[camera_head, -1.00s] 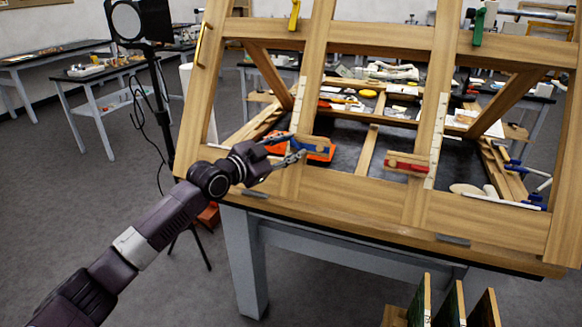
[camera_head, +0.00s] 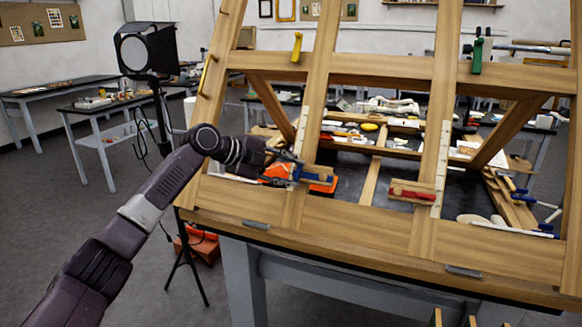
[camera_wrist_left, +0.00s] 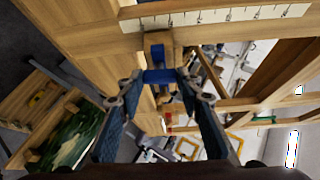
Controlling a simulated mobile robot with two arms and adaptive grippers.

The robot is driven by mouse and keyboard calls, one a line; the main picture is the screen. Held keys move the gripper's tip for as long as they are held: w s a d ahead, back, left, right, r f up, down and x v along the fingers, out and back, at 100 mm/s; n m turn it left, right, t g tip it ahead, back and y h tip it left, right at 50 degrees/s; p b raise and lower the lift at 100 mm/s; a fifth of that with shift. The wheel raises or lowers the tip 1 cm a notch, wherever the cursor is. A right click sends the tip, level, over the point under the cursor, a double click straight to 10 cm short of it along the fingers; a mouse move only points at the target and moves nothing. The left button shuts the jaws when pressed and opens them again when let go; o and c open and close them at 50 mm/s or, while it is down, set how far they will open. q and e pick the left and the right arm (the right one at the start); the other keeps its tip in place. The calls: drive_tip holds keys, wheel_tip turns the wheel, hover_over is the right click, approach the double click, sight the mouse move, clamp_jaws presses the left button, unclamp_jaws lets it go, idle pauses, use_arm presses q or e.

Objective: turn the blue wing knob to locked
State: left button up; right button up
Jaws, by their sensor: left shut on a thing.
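The blue wing knob (camera_head: 318,178) sits on a small wooden block low on the left upright of the wooden easel frame (camera_head: 440,228). My left gripper (camera_head: 296,172) reaches it from the left and is shut on it. In the left wrist view the knob (camera_wrist_left: 160,76) lies between the two fingertips (camera_wrist_left: 158,84), with its wooden block (camera_wrist_left: 158,40) just beyond. The fingers partly cover the knob, and its exact angle is hard to read. My right gripper is not in view.
A red knob (camera_head: 410,194) sits on the other upright. A yellow handle (camera_head: 296,47) and a green handle (camera_head: 477,56) are higher on the frame. An orange object (camera_head: 276,171) lies behind my gripper. A black lamp on a stand (camera_head: 146,50) stands at the left.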

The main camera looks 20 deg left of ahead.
use_arm(q)
drive_tip(key=m+g+y+p, duration=0.1)
drive_tip(key=m+y+p, duration=0.1)
drive_tip(key=p, duration=0.3)
drive_tip(key=r+m+g+y+p, duration=0.1)
drive_tip(key=m+p, duration=0.4)
drive_tip(key=d+m+g+y+p, duration=0.1)
drive_tip(key=m+g+y+p, duration=0.1)
drive_tip(key=m+p, duration=0.2)
drive_tip(key=shift+w+r+y+p, duration=0.3)
drive_tip(key=shift+p, duration=0.1)
drive_tip(key=shift+d+f+m+y+p, duration=0.1)
drive_tip(key=shift+m+y+p, duration=0.3)
drive_tip(key=shift+m+p, duration=0.2)
drive_tip(key=shift+d+f+m+y+p, duration=0.1)
drive_tip(key=shift+m+y+p, duration=0.3)
drive_tip(key=shift+m+p, duration=0.15)
drive_tip(key=shift+m, duration=0.25)
drive_tip(key=o, duration=1.2)
drive_tip(key=shift+f, duration=0.1)
drive_tip(key=shift+c, duration=0.2)
